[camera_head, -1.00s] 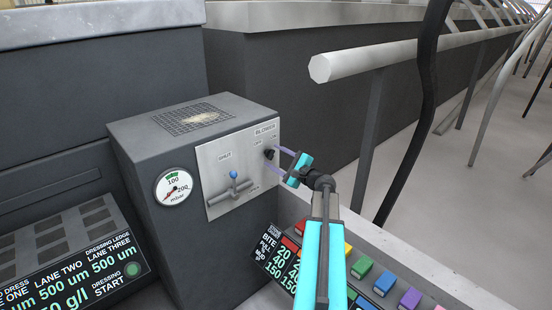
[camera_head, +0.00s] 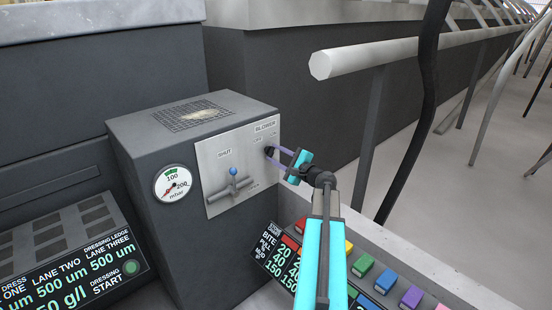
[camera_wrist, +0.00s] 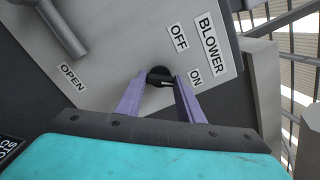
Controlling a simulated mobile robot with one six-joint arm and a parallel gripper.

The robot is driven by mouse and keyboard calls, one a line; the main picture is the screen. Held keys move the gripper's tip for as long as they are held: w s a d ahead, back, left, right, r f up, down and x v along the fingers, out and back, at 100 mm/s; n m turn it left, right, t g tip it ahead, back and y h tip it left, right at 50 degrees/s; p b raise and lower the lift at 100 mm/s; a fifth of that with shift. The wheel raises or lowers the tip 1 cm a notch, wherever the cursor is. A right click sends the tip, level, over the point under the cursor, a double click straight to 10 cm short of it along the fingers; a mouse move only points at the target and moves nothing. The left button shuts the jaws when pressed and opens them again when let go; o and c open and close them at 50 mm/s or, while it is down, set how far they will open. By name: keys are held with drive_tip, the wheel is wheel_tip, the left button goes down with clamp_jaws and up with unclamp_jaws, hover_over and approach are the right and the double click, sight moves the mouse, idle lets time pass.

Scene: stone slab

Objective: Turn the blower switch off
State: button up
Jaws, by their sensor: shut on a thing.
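The blower switch is a small black rotary knob (camera_head: 268,151) at the upper right of the pale panel (camera_head: 215,160), below the BLOWER label. In the wrist view the knob (camera_wrist: 159,74) sits between the two purple fingertips of my gripper (camera_wrist: 160,82). A dark bar on it spans the gap between them. The OFF label (camera_wrist: 179,37) is above and right of the knob, and the ON label (camera_wrist: 195,77) is to its right. In the head view my gripper (camera_head: 272,155) reaches the panel from the right, shut on the knob. The fingers hide part of the knob.
A pressure gauge (camera_head: 173,184) is on the box's left face. Coloured buttons (camera_head: 386,280) line the ledge below my arm. A pale rail (camera_head: 400,57) runs behind on the right.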

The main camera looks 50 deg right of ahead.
drive_tip(key=shift+f+n+b, duration=0.25)
drive_tip(key=shift+n+b, duration=0.05)
drive_tip(key=shift+b, duration=0.1)
drive_tip(key=n+b, duration=1.4)
drive_tip(key=b, duration=0.8)
drive_tip(key=shift+r+n+b, duration=0.15)
drive_tip(key=shift+n+b, duration=0.15)
drive_tip(key=o, duration=1.1)
drive_tip(key=shift+r, duration=0.1)
drive_tip(key=shift+c, duration=0.2)
